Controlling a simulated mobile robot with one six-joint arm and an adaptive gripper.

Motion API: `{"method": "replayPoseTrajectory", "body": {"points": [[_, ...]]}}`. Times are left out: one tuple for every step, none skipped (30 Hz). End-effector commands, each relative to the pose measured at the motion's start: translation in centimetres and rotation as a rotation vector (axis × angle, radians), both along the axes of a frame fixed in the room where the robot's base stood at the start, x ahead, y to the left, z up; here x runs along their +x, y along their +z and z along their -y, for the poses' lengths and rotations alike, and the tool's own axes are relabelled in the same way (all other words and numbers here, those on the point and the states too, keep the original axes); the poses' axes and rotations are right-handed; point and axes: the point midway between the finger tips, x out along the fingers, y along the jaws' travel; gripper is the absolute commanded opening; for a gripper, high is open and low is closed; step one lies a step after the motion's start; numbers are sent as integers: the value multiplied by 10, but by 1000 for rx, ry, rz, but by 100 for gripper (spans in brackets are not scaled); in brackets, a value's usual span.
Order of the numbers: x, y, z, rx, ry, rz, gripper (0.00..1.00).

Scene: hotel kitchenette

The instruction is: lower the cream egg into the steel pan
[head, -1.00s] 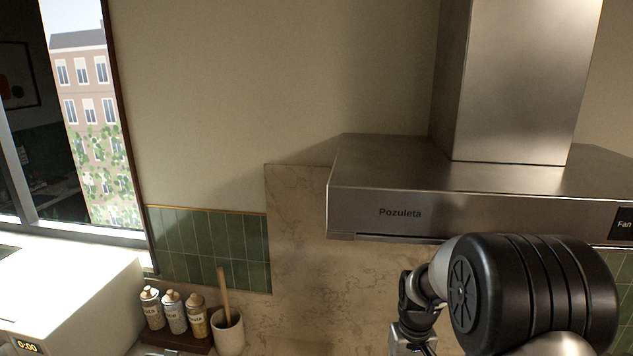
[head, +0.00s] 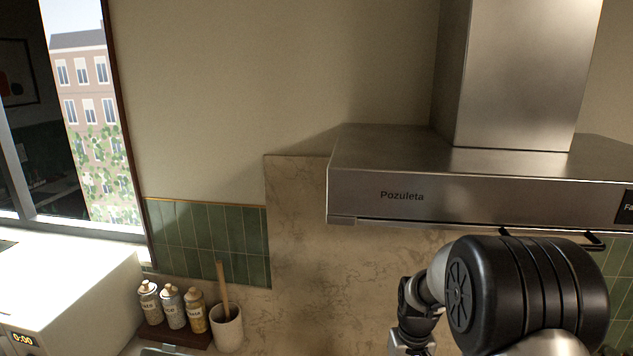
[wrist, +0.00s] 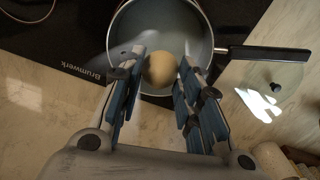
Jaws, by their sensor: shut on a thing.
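The cream egg (wrist: 160,70) is between the fingers of my gripper (wrist: 160,78) in the wrist view, and the gripper is shut on it. The steel pan (wrist: 213,30) is beyond the fingertips, with its dark handle pointing right. Seen from above, the egg lies within the pan's rim outline. How high the egg is above the pan's floor, I cannot tell. The head view shows part of my arm at the lower right, but the fingers, egg and pan are out of that view.
A black hob (wrist: 60,50) marked Brumwerk lies under the pan. A glass lid (wrist: 268,88) is right of it on the counter. The range hood (head: 480,190) is above my arm. Bottles (head: 172,308) and a utensil crock (head: 227,330) stand at lower left.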

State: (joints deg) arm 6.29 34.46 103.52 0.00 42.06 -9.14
Motion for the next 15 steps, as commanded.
{"method": "replayPoseTrajectory", "body": {"points": [[0, -4, 0, 0, 0, 0, 24], [0, -6, 0, 0, 0, 0, 24], [0, -8, 0, 0, 0, 0, 24], [0, -9, 0, 0, 0, 0, 24], [0, -11, 0, 0, 0, 0, 24], [0, -13, 0, 0, 0, 0, 24], [0, -14, 0, 0, 0, 1, 24], [0, -16, 0, 0, 0, 1, 24], [0, -18, 0, 0, 0, 1, 24], [0, -19, 0, 0, 0, 1, 24], [0, -21, 0, 0, 0, 1, 24], [0, -23, 0, 0, 0, 1, 24], [0, -24, 0, 0, 0, 1, 24], [0, -26, 0, 0, 0, 1, 24], [0, -28, 0, 0, 0, 0, 24]]}}
